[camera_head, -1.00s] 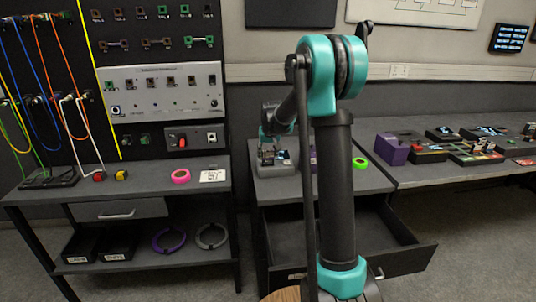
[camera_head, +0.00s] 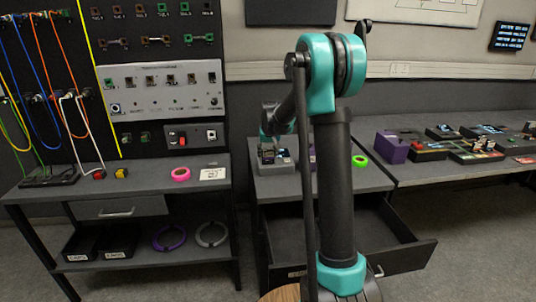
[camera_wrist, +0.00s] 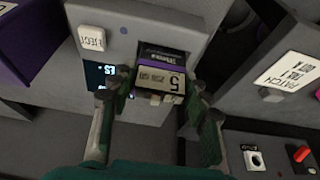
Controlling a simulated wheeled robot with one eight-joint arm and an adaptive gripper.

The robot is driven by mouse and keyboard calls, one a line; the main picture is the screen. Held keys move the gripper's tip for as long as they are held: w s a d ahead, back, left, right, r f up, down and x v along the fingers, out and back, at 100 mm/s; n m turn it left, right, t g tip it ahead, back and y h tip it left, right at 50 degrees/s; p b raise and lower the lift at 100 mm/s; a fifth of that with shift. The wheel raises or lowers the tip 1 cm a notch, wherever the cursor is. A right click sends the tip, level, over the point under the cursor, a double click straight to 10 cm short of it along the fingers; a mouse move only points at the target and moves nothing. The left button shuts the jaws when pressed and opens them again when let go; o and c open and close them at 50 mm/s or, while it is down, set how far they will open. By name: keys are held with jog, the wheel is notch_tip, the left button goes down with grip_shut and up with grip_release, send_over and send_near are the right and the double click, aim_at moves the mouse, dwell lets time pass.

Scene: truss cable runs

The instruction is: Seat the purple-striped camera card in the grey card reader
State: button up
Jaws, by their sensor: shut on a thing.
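The camera card (camera_wrist: 160,80) shows in the wrist view with a cream label reading 256 GB and 5 and a purple stripe. My gripper (camera_wrist: 158,94) is shut on it, with one finger at each side. The card is at the slot of the grey card reader (camera_wrist: 180,25). Its far end overlaps the dark slot opening; I cannot tell how deep it sits. The reader has a white EJECT button and a lit blue display. In the head view the reader (camera_head: 272,167) stands on the middle bench, with my gripper above it and partly hidden.
A purple block (camera_head: 391,147) and several small items sit on the right bench.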

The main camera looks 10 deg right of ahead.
jog(key=shift+f, duration=0.35)
dwell(0.4)
jog(key=o, duration=1.6)
jog(key=shift+c, duration=0.2)
jog(key=shift+r, duration=3.75)
